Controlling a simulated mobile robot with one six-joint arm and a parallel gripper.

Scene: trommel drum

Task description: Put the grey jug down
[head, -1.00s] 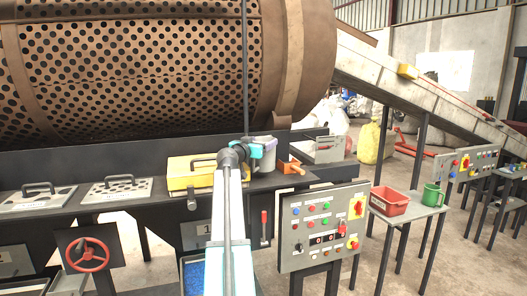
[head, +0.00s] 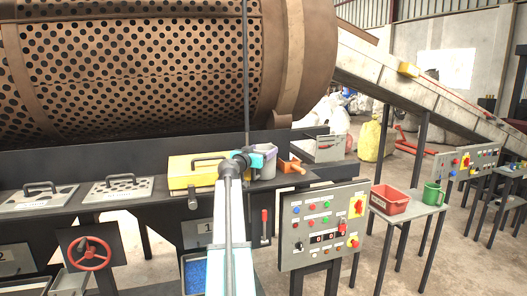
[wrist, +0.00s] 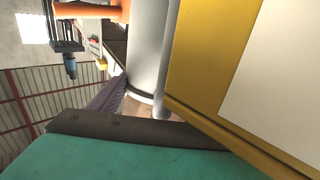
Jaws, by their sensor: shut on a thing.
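The grey jug (head: 265,165) is just right of my teal gripper (head: 257,157) in the head view, over the dark bench below the drum. My gripper is shut on the jug and partly hides it. The jug looks upright. I cannot tell whether its base touches the bench. In the wrist view, one teal finger with a dark pad (wrist: 120,130) fills the bottom. A pale grey rounded surface (wrist: 148,45) stands above the pad; I cannot tell whether it is the jug.
A yellow box with a handle (head: 190,175) lies left of the jug. An orange item with a wooden handle (head: 290,166) is close on the right. A grey metal box (head: 325,148) stands farther right. A control panel (head: 322,225) stands in front of the bench.

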